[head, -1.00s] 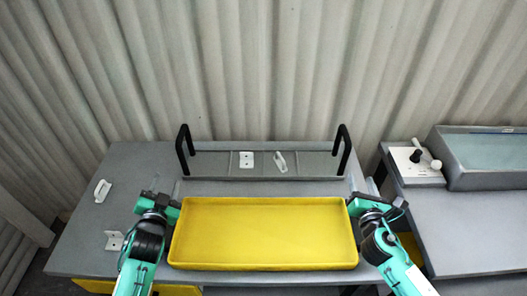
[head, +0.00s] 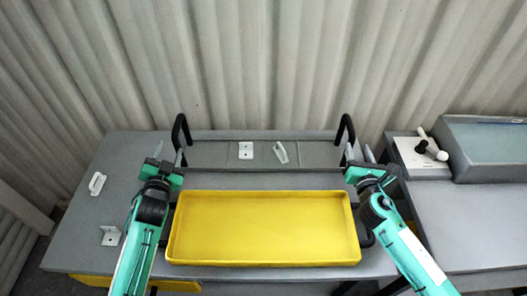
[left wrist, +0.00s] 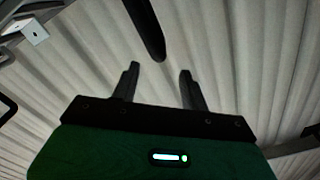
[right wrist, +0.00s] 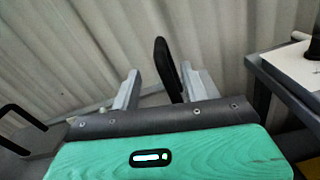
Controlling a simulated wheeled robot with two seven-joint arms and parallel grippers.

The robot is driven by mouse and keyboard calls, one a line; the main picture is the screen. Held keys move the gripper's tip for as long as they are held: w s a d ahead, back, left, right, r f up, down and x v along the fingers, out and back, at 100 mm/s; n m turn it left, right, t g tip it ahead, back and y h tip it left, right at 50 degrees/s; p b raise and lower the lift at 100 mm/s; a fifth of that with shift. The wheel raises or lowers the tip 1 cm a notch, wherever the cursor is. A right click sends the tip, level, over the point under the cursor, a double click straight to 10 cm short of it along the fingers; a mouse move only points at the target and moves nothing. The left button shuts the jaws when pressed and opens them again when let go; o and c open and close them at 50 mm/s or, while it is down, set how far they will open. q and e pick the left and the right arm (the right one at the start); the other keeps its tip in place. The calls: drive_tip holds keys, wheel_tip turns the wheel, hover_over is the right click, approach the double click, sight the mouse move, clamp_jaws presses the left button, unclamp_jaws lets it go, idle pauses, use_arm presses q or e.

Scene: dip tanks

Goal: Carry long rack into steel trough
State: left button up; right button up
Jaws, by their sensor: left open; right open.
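The long rack (head: 215,155) is a long grey tray at the back of the table with a black upright handle at each end. It holds two small white parts. My left gripper (head: 168,152) is open at its left handle (head: 180,126); in the left wrist view this dark handle (left wrist: 146,28) lies ahead, between the lines of the fingers. My right gripper (head: 359,152) is open at the right handle (head: 346,126); in the right wrist view that handle (right wrist: 167,68) stands between the fingers. The grey trough (head: 480,165) with a pale glassy surface, likely the steel trough, is at far right.
A yellow tray (head: 262,257), empty, lies between my arms in front of the rack. A white board with a black-and-white knob (head: 425,150) stands beside the trough. A corrugated wall is behind.

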sight(176, 124)
use_arm(q)
drive_tip(key=w, duration=1.1)
use_arm(e)
drive_tip(key=w, duration=1.1)
use_arm(q)
drive_tip(key=shift+s, duration=0.1)
use_arm(e)
drive_tip(key=shift+s, duration=0.1)
use_arm(q)
clamp_jaws()
use_arm(e)
clamp_jaws()
use_arm(q)
drive_tip(key=shift+r, duration=0.25)
use_arm(e)
drive_tip(key=shift+r, duration=0.2)
